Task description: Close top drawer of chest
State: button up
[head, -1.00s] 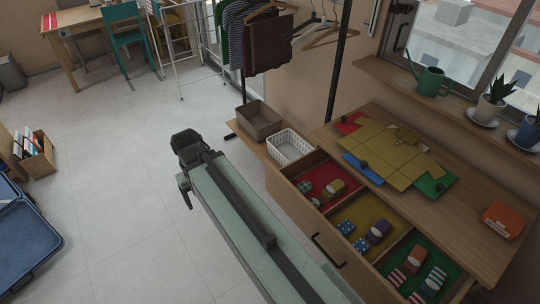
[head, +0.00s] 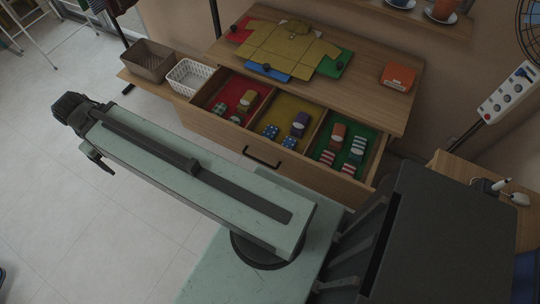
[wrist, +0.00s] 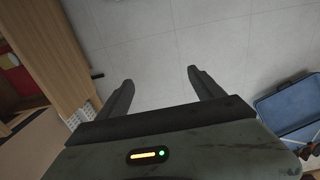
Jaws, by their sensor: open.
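The chest (head: 385,95) has its top drawer (head: 225,131) pulled open. The drawer has red, yellow and green compartments holding rolled socks, and a dark bar handle (head: 262,158) on its front. My arm reaches across the floor in front of the drawer, toward the left. My gripper (wrist: 158,88) is open and empty above bare floor in the wrist view, apart from the drawer. In the head view its jaws are mostly hidden by the arm's end. At the wrist view's left edge, wooden furniture with a red interior (wrist: 15,72) shows.
A brown basket (head: 148,64) and a white basket (head: 188,76) stand left of the drawer. A blue suitcase (wrist: 290,105) lies on the floor. Pale floor tiles (head: 50,170) are clear.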

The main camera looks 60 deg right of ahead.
aim_at(279, 107)
jog(key=u, duration=0.05)
jog(key=i, duration=1.65)
jog(key=z, duration=3.5)
